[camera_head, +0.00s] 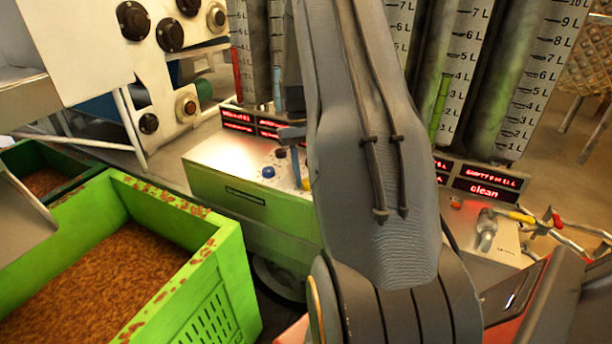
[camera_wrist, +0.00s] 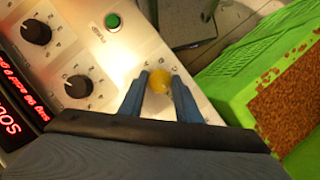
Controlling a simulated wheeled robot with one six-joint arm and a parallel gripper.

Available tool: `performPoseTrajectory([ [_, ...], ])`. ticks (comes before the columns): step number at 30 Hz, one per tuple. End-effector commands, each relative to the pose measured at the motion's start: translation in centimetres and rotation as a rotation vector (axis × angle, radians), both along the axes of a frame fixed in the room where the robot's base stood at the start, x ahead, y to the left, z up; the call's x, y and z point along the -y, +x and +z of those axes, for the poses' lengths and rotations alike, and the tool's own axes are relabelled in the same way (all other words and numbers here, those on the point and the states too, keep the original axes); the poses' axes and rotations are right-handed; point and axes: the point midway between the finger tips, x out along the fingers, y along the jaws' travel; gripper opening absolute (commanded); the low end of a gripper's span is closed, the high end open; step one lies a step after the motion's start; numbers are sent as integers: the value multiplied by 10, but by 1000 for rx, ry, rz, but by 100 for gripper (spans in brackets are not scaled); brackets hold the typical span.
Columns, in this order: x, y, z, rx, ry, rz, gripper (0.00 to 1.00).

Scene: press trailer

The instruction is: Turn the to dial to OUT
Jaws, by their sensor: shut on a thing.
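A light control panel (camera_wrist: 112,62) fills the upper left of the wrist view. On it are two black dials, an upper one (camera_wrist: 36,32) and a lower one (camera_wrist: 79,86), with small markings I cannot read. My gripper (camera_wrist: 160,84) has its two blue fingers on either side of a rounded yellow knob (camera_wrist: 158,80) on the panel, and is shut on it. The knob's base and any pointer are hidden. In the head view my gripper (camera_head: 291,133) is over the panel box (camera_head: 215,158), mostly hidden behind my arm. I cannot tell which control is the "to" dial.
A green button (camera_wrist: 113,21) and red-lit displays (camera_wrist: 20,90) are on the panel. A blue button (camera_head: 268,172) shows in the head view. A green crate (camera_head: 215,262) of brown mash stands at left. Graduated cylinders (camera_head: 535,75) rise behind.

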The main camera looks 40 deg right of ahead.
Motion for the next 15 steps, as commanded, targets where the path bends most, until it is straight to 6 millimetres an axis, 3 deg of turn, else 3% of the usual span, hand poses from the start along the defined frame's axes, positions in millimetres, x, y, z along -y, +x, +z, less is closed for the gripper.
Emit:
performPoseTrajectory([
  [4,-1,-3,-1,-6,3,0,8],
  [5,-1,-3,-1,-6,3,0,32],
  [8,0,-2,-1,-6,2,0,48],
  [15,-1,0,-1,-2,1,2,48],
])
